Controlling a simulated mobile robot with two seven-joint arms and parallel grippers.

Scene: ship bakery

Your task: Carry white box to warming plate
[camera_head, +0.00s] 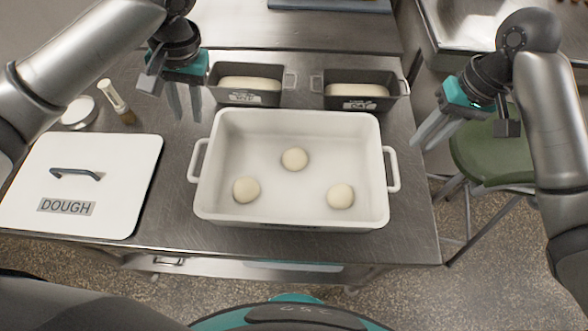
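The white box (218,150) is a deep open tray with a loop handle at each short end. It stands on the steel table with three pale dough balls (295,159) inside. My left gripper (184,104) is above and behind the box's left handle (196,160), empty, with its fingers apart. My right gripper (430,134) is to the right of the box, above and behind the right handle (393,169), also empty with its fingers apart. Neither gripper touches the box. I cannot identify the warming plate for sure; a dark flat slab (330,5) shows at the top edge.
Two dark loaf tins (247,98) (360,104) with dough stand just behind the box. A white lid labelled DOUGH (120,160), a brush (117,100) and a round white container (78,111) lie to the left. A green stool (485,155) stands to the right.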

